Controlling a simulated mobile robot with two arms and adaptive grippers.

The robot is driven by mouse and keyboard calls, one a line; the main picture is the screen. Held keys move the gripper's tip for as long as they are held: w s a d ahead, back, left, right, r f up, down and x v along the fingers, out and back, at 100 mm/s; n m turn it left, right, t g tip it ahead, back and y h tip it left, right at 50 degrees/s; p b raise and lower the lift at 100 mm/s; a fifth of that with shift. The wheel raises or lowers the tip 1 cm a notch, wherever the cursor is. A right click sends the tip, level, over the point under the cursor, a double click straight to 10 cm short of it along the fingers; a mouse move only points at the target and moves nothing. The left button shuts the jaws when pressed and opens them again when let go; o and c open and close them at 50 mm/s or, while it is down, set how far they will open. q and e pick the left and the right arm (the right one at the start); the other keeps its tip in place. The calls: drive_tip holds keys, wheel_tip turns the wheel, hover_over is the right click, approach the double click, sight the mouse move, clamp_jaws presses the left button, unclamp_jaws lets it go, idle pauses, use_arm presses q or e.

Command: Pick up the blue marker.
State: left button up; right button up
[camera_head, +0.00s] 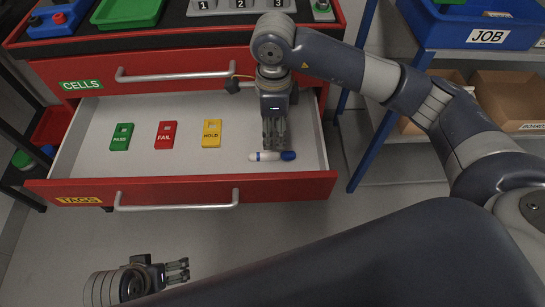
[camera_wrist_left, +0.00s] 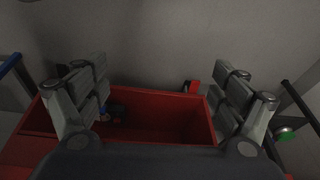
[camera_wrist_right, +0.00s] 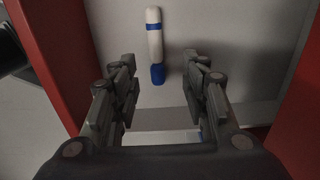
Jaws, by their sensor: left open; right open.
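The blue marker (camera_head: 267,156), white with a blue band and a blue end, lies in the open drawer near its front right. In the right wrist view the marker (camera_wrist_right: 154,40) lies ahead of the fingertips, with its blue end nearest them. My right gripper (camera_head: 275,142) reaches down into the drawer at the marker; it is open and empty in its wrist view (camera_wrist_right: 158,72). The head view does not show clearly whether it touches the marker. My left gripper (camera_head: 183,270) is low in front of the drawer, open and empty, as its wrist view (camera_wrist_left: 158,90) shows.
The drawer (camera_head: 290,187) has raised walls and also holds a green PASS tag (camera_head: 121,137), a red FAIL tag (camera_head: 165,135) and a yellow HOLD tag (camera_head: 212,133). A closed CELLS drawer (camera_head: 140,75) is above. A shelf with a JOB bin (camera_head: 487,36) stands right. A red bin (camera_wrist_left: 150,125) shows in the left wrist view.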

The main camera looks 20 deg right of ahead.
sight(272, 154)
wheel_tip(272, 154, down, 3)
drive_tip(key=shift+f, duration=0.1)
drive_tip(key=shift+s+a+f, duration=0.15)
drive_tip(key=shift+f, duration=0.4)
wheel_tip(272, 154, down, 4)
drive_tip(key=shift+s+a+f+b, duration=0.1)
drive_tip(key=shift+a+b, duration=0.05)
drive_tip(key=shift+b, duration=0.5)
use_arm(q)
drive_tip(key=v, duration=0.2)
drive_tip(key=shift+s+a+r, duration=0.1)
drive_tip(key=shift+s+r, duration=0.05)
drive_tip(key=shift+r, duration=0.2)
use_arm(e)
drive_tip(key=c, duration=0.9)
